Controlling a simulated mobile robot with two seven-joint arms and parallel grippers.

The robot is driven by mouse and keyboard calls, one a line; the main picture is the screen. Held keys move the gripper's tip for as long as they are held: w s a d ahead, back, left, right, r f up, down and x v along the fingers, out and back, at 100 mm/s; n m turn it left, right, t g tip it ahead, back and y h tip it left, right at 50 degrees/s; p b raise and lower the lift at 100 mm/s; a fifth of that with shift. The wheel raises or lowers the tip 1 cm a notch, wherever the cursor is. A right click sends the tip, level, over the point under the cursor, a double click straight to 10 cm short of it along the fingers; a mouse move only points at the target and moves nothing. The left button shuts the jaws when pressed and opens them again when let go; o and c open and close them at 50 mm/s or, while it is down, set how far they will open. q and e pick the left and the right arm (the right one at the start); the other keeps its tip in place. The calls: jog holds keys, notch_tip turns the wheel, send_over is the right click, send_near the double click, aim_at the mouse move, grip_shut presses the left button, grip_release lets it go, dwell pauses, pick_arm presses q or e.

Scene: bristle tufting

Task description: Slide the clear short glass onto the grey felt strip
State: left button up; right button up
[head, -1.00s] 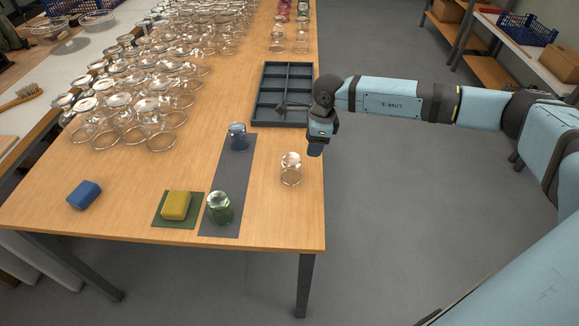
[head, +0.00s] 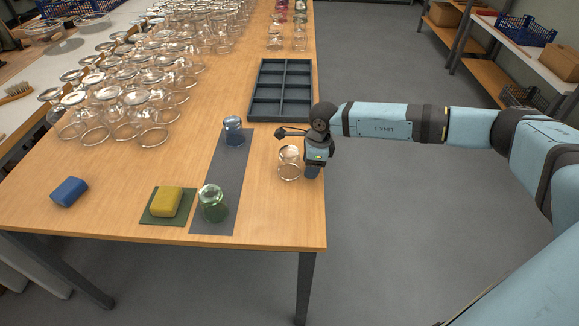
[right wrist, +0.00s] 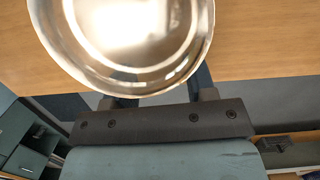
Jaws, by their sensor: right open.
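The clear short glass (head: 289,163) stands on the wooden table to the right of the grey felt strip (head: 222,172), off it, near the right table edge. A blue glass (head: 233,131) stands on the strip's far end and a green glass (head: 212,204) on its near part. The strip between them is bare. My right gripper (head: 312,170) is low at the clear glass's right side, open. In the right wrist view the glass (right wrist: 130,40) looms large, hiding most of the fingers; I cannot tell whether they touch it. My left gripper is out of view.
A yellow sponge (head: 166,201) on a green mat (head: 150,218) lies left of the strip. A blue block (head: 69,192) lies farther left. An empty dark compartment tray (head: 282,118) lies behind the clear glass. Many clear glasses (head: 152,133) crowd the table's back left.

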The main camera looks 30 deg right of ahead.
jog(key=shift+f, duration=0.25)
